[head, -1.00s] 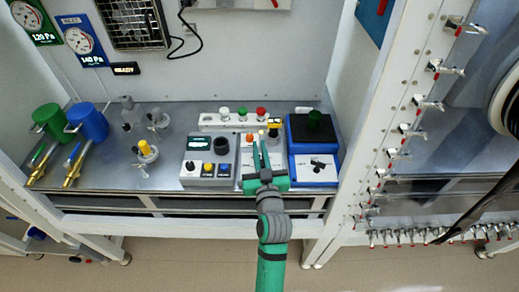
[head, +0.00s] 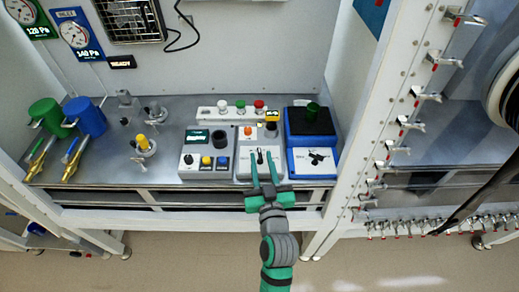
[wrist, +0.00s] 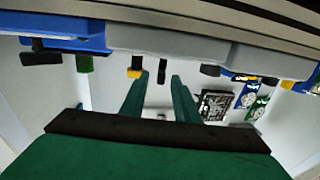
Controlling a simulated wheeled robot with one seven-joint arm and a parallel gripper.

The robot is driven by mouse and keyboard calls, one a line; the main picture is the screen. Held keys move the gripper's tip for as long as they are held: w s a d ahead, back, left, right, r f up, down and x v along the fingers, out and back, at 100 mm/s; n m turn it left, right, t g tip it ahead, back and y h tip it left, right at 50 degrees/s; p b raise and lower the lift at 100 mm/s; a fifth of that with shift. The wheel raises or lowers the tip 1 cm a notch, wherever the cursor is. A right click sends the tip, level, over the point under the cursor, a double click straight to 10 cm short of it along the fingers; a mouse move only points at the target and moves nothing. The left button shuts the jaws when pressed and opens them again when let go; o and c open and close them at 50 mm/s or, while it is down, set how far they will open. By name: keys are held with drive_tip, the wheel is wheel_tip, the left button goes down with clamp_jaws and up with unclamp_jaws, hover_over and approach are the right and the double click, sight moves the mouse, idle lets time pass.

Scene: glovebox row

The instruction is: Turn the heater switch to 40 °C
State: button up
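Three switch boxes stand on the bench, and their small lettering cannot be read, so I cannot tell which one is the heater switch. In the upside-down wrist view, the lever (wrist: 162,71) shows between the open fingers (wrist: 158,78). The blue box (head: 293,170) on the right has a black rotary knob (head: 318,158) on a white face.
A grey box (head: 195,174) with several knobs is on the left. A white strip with three buttons (head: 203,114) stands behind. A white frame post (head: 360,140) bounds the right.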

sight(261, 160)
drive_tip(key=shift+s+d, duration=0.2)
drive_tip(key=shift+s, duration=1.55)
drive_tip(key=shift+s+f, duration=0.1)
drive_tip(key=s+f+h, duration=0.1)
drive_tip(key=s+f, duration=0.2)
drive_tip(key=s, duration=0.7)
drive_tip(key=s+a+f+m+g, duration=0.1)
drive_tip(key=s+f, duration=0.3)
drive_tip(key=s, duration=0.6)
drive_tip(key=s+f+g+h, duration=0.1)
drive_tip(key=s+f, duration=0.2)
drive_tip(key=s, duration=0.7)
drive_tip(key=shift+s+a+f+m+h, duration=0.25)
drive_tip(key=shift+s+a+m+h, duration=0.05)
drive_tip(key=shift+s, duration=0.05)
drive_tip(key=shift+w, duration=0.1)
